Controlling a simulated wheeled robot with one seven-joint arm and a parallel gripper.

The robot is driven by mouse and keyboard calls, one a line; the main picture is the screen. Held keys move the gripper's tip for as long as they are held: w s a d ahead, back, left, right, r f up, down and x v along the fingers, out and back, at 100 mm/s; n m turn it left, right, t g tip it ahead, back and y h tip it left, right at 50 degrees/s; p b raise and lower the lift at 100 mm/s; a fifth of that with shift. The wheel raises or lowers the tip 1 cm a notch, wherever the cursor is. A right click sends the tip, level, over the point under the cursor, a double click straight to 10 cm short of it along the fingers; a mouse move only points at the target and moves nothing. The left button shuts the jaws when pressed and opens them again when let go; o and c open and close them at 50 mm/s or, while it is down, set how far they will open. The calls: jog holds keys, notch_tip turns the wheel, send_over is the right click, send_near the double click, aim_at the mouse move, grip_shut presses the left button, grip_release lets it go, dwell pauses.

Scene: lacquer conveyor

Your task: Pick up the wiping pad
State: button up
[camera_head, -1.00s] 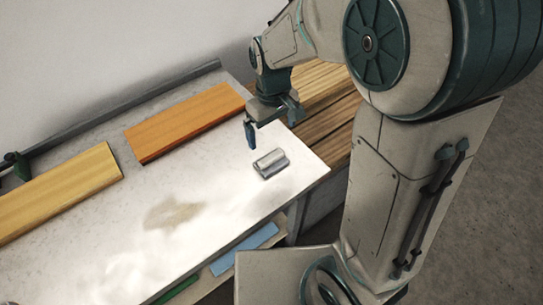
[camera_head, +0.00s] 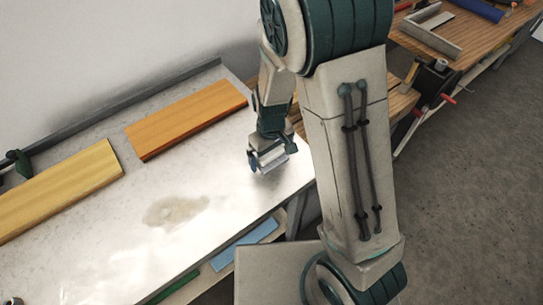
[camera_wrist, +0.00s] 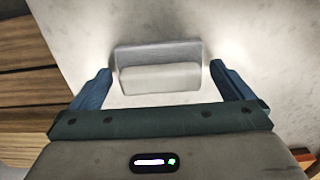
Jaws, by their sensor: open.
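The wiping pad is a small grey block with a paler raised part. In the head view the pad (camera_head: 271,160) sits near the right end of the pale table, partly hidden by my gripper (camera_head: 268,163). In the wrist view the pad (camera_wrist: 160,72) lies between and slightly beyond the two blue fingertips of my gripper (camera_wrist: 160,72). The fingers are open, one at each side of the pad. A gap shows between each finger and the pad, so the gripper is not holding it.
An orange board (camera_head: 187,119) and a yellow board (camera_head: 58,190) lie on the table (camera_head: 110,255). A tan stain (camera_head: 176,210) marks its middle. A blue item (camera_head: 245,243) lies on a shelf below the front edge. A wooden workbench (camera_head: 460,35) stands at the back right.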

aim_at(271, 153)
jog(key=shift+f, duration=0.1)
jog(key=c, duration=0.9)
jog(key=shift+r, duration=0.4)
notch_tip(271, 153, up, 4)
jog(key=shift+f, duration=0.25)
jog(key=s+d+r, duration=0.2)
jog(key=s+d+r+b, duration=0.1)
jog(key=s+d+r, duration=0.1)
jog(key=s+d, duration=0.1)
jog(key=s+d+r, duration=0.2)
jog(key=s+d, duration=0.1)
jog(key=shift+s+d+r+b, duration=0.1)
jog(key=shift+d+r+b, duration=0.1)
jog(key=shift+r+b, duration=0.15)
